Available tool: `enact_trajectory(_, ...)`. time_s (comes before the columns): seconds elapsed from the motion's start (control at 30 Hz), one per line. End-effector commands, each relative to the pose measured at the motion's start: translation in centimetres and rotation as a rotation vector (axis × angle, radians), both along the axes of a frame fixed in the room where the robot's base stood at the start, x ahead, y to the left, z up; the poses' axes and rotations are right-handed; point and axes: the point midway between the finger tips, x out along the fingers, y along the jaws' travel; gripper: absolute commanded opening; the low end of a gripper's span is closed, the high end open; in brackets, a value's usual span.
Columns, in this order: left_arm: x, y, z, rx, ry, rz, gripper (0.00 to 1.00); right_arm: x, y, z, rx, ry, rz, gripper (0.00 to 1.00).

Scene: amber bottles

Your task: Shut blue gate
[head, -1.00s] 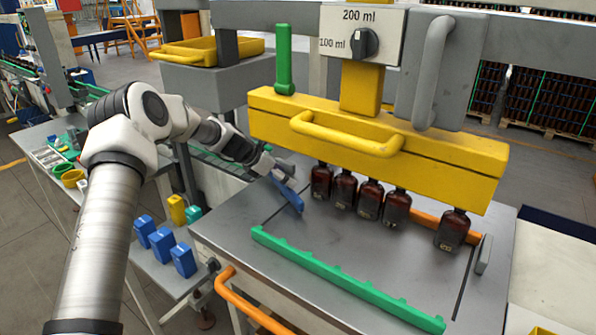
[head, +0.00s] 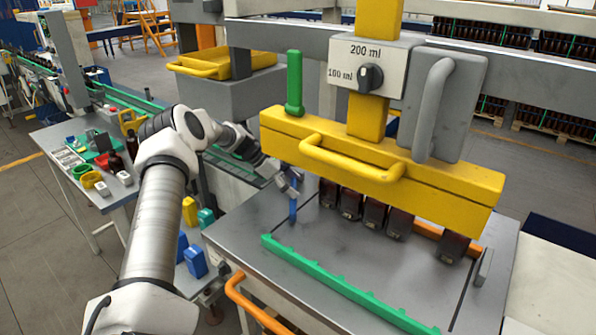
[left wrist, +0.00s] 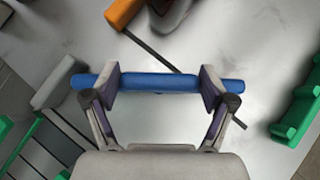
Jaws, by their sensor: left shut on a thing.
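The blue gate (head: 293,208) is a narrow blue bar at the left side of the grey machine table (head: 345,245), left of the row of amber bottles. My left gripper (head: 288,184) is at the gate and shut on it. In the left wrist view the gate (left wrist: 160,83) lies crosswise at the fingers of my left gripper (left wrist: 160,88), and its ends stick out past both fingers. In the head view the gripper hides part of the gate. My right gripper is not in view.
Several amber bottles (head: 375,217) stand under the yellow filling bar (head: 440,190), close to the gate. A green notched rail (head: 340,283) runs along the table's front. An orange handle (head: 255,305) is at the front edge. The table between rail and bottles is clear.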

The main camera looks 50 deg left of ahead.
Motion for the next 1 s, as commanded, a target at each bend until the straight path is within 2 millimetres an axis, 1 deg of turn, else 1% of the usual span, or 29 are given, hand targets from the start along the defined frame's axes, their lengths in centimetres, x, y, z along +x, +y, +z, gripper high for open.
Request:
enact_trajectory(0.03,-0.2,-0.2,-0.4,-0.004,0.007,-0.005,0.20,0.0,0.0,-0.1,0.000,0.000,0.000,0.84)
enact_trajectory(0.2,-0.2,-0.2,-0.4,-0.004,0.008,-0.004,0.20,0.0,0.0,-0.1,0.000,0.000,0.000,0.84)
enact_trajectory(0.23,-0.2,-0.3,-0.4,-0.005,0.008,-0.005,0.94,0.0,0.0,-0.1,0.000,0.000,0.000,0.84)
enact_trajectory(0.27,-0.2,-0.2,-0.4,-0.004,0.008,-0.004,1.00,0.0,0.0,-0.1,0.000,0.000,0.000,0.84)
enact_trajectory(0.57,-0.1,-0.1,-0.2,-0.002,0.004,-0.001,1.00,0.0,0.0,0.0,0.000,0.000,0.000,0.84)
enact_trajectory(0.67,0.0,-0.1,0.4,-0.003,0.001,-0.001,1.00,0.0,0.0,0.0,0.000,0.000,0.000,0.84)
enact_trajectory(0.77,0.1,-0.1,2.0,-0.002,-0.001,-0.002,1.00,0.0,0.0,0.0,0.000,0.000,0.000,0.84)
enact_trajectory(1.0,0.1,-0.2,7.5,-0.001,-0.001,-0.003,1.00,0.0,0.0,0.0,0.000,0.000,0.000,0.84)
